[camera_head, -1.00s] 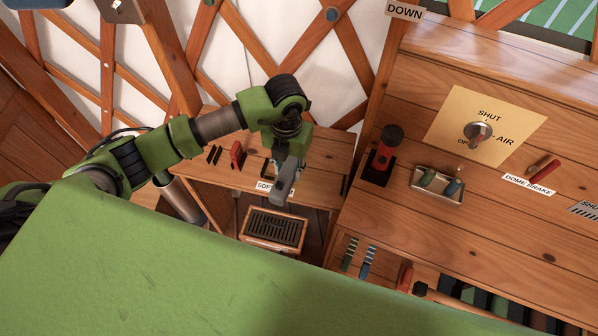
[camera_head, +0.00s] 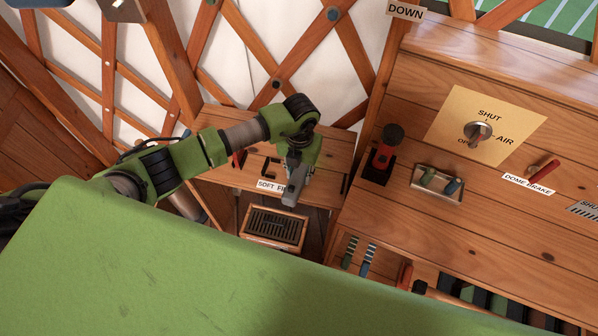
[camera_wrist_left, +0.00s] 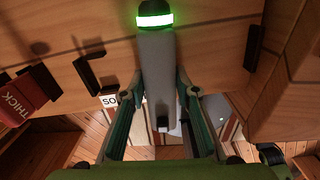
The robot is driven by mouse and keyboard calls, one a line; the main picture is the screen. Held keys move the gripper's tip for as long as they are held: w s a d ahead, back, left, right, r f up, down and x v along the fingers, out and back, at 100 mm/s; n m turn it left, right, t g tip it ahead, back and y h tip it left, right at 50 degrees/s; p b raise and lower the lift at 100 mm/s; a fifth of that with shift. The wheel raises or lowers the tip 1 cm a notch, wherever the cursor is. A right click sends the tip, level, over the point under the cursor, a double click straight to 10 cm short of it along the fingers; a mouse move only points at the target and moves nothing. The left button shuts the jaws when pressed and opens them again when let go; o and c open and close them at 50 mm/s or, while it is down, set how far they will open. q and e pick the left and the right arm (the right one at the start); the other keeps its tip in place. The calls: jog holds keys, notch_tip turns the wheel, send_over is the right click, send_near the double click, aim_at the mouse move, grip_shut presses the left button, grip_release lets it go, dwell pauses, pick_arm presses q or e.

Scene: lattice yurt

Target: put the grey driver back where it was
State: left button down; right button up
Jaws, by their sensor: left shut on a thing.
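My left gripper (camera_head: 291,188) is shut on the grey driver (camera_wrist_left: 157,70), a long grey bar. In the left wrist view the bar runs up between the fingers to a dark end with a lit green band. In the head view the driver (camera_head: 294,193) hangs in front of the shelf edge by a white label (camera_head: 270,186) reading "SOFT" and more, partly covered by the gripper. A dark bracket (camera_head: 269,166) with nothing visible in it stands on the shelf above the label. It also shows in the left wrist view (camera_wrist_left: 90,70), left of the driver. My right gripper is out of view.
A red block (camera_wrist_left: 22,98) marked "THICK" stands left of the bracket. Another dark piece (camera_wrist_left: 253,47) is to the right. A slatted box (camera_head: 273,230) is below the shelf.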

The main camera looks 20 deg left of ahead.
aim_at(300, 173)
pick_arm(q)
jog(key=c, duration=1.6)
grip_release()
jog(key=shift+r, duration=0.1)
notch_tip(300, 173, up, 12)
jog(key=shift+f+b, duration=0.1)
jog(key=shift+b, duration=0.3)
jog(key=shift+d, duration=0.1)
